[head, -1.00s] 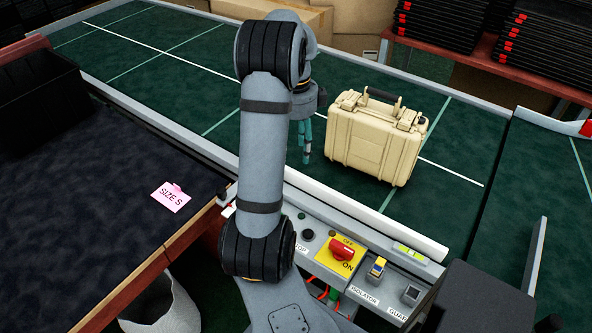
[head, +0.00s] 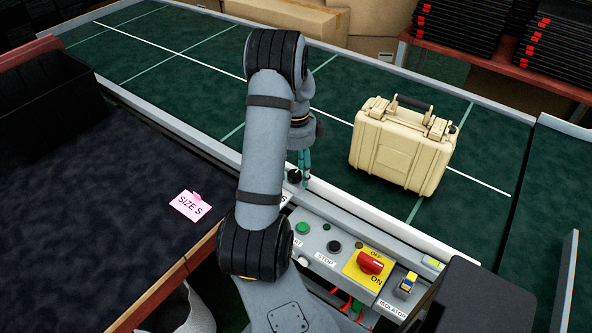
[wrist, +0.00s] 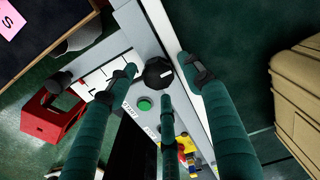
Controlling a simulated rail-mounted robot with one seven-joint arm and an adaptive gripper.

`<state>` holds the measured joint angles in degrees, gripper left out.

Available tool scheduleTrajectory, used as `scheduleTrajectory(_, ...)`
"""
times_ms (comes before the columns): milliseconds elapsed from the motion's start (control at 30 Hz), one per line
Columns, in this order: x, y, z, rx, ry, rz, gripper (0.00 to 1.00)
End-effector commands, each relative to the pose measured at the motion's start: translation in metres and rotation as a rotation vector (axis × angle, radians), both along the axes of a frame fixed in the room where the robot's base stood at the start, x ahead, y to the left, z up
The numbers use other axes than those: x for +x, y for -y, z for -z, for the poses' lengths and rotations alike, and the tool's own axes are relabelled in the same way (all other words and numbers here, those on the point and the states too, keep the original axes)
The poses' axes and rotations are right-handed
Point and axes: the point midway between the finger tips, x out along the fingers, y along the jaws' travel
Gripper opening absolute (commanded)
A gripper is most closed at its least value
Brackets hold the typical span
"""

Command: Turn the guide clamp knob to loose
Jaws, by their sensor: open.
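The guide clamp knob, a black round knob with a white mark, shows in the wrist view (wrist: 158,73) on the grey control panel (wrist: 143,40). In the head view a black knob (head: 294,176) stands by the belt's near rail, partly behind my arm. My gripper (head: 304,165) has teal fingers pointing down beside that knob. In the wrist view the fingers are open and spread around the knob, with nothing held. I cannot tell from the pictures how far above the knob the fingertips are, and no touch is clear.
A tan case (head: 400,150) stands on the green conveyor (head: 200,85). A pink "SIZE S" card (head: 190,205) lies on the dark table.

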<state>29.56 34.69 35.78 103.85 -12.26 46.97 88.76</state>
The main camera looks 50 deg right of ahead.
Motion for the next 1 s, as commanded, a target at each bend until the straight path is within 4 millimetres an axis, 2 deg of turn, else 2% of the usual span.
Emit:
scheduleTrajectory(100,-0.0001,0.0,-0.0002,0.0,0.0,0.0,0.5)
scheduleTrajectory(833,-0.0011,0.0013,-0.0007,-0.002,0.0,0.001,0.07)
scheduleTrajectory(1000,-0.0014,0.0017,-0.0005,-0.003,0.0,-0.006,0.07)
